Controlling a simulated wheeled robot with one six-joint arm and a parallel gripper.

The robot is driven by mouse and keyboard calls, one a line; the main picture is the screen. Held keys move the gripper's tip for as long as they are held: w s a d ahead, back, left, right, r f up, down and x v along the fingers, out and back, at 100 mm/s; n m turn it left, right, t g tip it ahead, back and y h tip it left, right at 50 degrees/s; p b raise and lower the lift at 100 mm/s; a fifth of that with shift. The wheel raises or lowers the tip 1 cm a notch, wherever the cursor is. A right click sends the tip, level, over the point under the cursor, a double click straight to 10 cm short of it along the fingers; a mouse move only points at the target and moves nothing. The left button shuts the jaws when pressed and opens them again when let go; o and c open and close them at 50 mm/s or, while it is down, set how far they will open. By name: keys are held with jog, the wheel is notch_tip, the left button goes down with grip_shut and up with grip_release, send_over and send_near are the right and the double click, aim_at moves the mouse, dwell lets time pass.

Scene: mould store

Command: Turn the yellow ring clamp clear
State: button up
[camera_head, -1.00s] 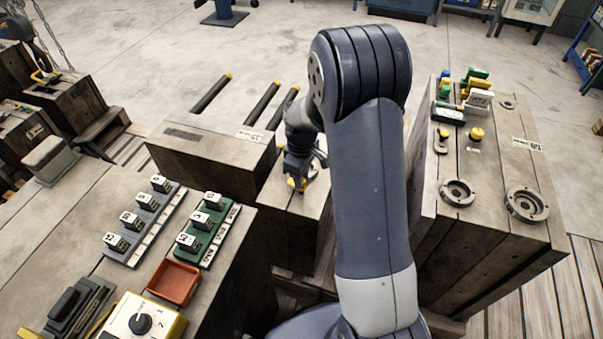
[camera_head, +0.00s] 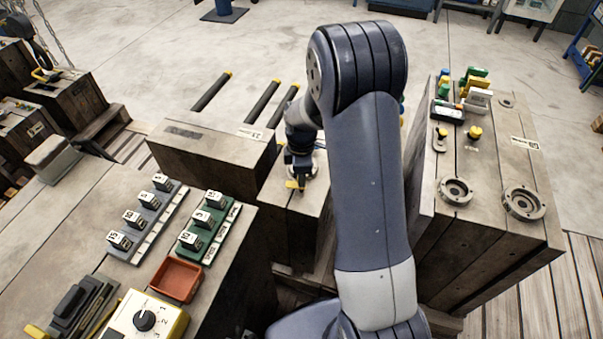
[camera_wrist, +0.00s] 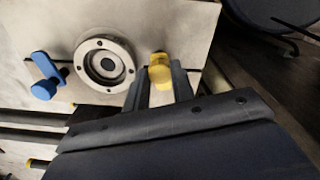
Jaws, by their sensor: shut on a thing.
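The yellow ring clamp (camera_wrist: 160,74) shows in the wrist view between the two fingers of my gripper (camera_wrist: 160,88), which is shut on it. It lies just right of a round grey flanged ring (camera_wrist: 104,64) with a dark centre hole, set in a flat block face. A blue clamp (camera_wrist: 44,82) sits on the ring's other side, its arm pointing away from the ring. In the head view my gripper (camera_head: 297,183) is low over the middle block, with a bit of yellow at its tip; my arm hides part of that block.
To the right, a wooden block (camera_head: 480,240) bears two round rings, yellow knobs and coloured blocks. To the left, a bench (camera_head: 75,225) holds numbered blocks on racks, a red tray (camera_head: 175,279) and a yellow dial box (camera_head: 146,318).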

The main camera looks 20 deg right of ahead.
dwell(0.3)
jog(key=o, duration=1)
notch_tip(320, 180, up, 11)
jog(key=p, duration=0.2)
jog(key=shift+f, duration=0.2)
notch_tip(320, 180, down, 11)
jog(key=shift+r+b, duration=0.1)
jog(key=shift+b, duration=0.95)
jog(key=shift+r, duration=0.1)
